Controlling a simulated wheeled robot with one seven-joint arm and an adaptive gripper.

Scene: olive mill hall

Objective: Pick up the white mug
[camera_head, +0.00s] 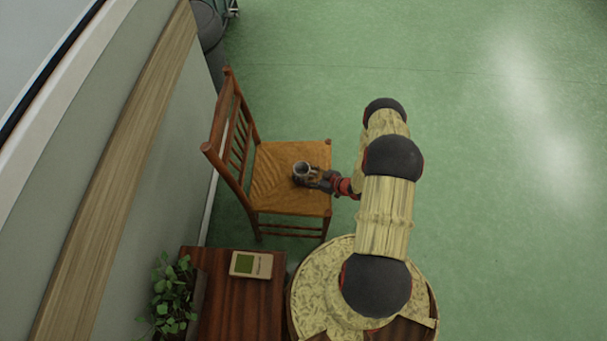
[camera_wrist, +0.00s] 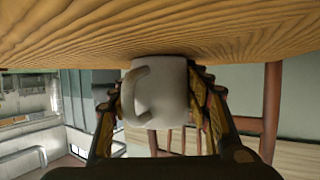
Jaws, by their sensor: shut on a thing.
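The white mug (camera_head: 301,169) is at the chair seat, near its middle, in the head view. In the wrist view the mug (camera_wrist: 168,95) fills the space between the fingers, its handle toward the left, and its end meets or nearly meets the woven seat (camera_wrist: 230,30). My gripper (camera_head: 304,178) reaches in from the right and is shut on the mug, with a finger on either side of it in the wrist view (camera_wrist: 160,105). I cannot tell whether the mug still rests on the seat. The wooden chair (camera_head: 270,195) stands beside the wall.
The wall (camera_head: 130,170) runs along the left. Green floor (camera_head: 500,150) is clear to the right.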

